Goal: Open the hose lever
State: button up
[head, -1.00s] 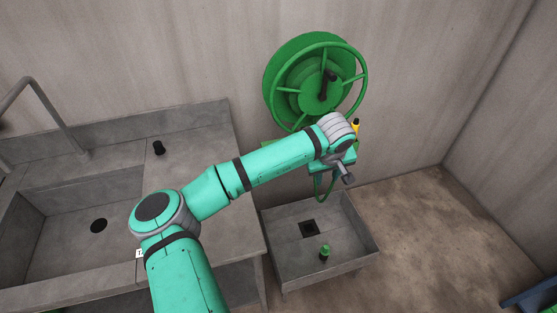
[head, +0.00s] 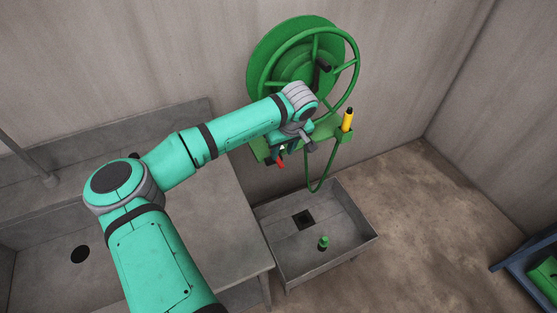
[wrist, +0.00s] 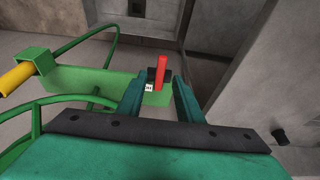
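The red hose lever (head: 281,163) is on the green bracket below the hose reel (head: 265,52). In the wrist view the red lever (wrist: 162,72) stands upright at a black block on the green plate (wrist: 100,82). My gripper (wrist: 160,88) is open, with one teal finger on each side of the lever in that view. I cannot tell whether the fingertips reach around it or stop short; no contact shows. In the head view my gripper (head: 283,148) is partly hidden by my wrist, close to the lever.
A yellow nozzle (head: 347,120) sits in a green holder right of the lever, with a green hose (head: 318,186) looping below. A grey floor basin (head: 345,232) holds a small green-topped object (head: 323,242). A grey sink counter (head: 215,235) stands left. Floor at right is mostly clear.

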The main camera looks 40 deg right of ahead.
aim_at(279, 161)
jog(key=x, duration=0.6)
jog(key=shift+s+a+f, duration=0.15)
jog(key=shift+x, duration=0.95)
jog(key=shift+c, duration=0.6)
grip_shut()
dwell(0.3)
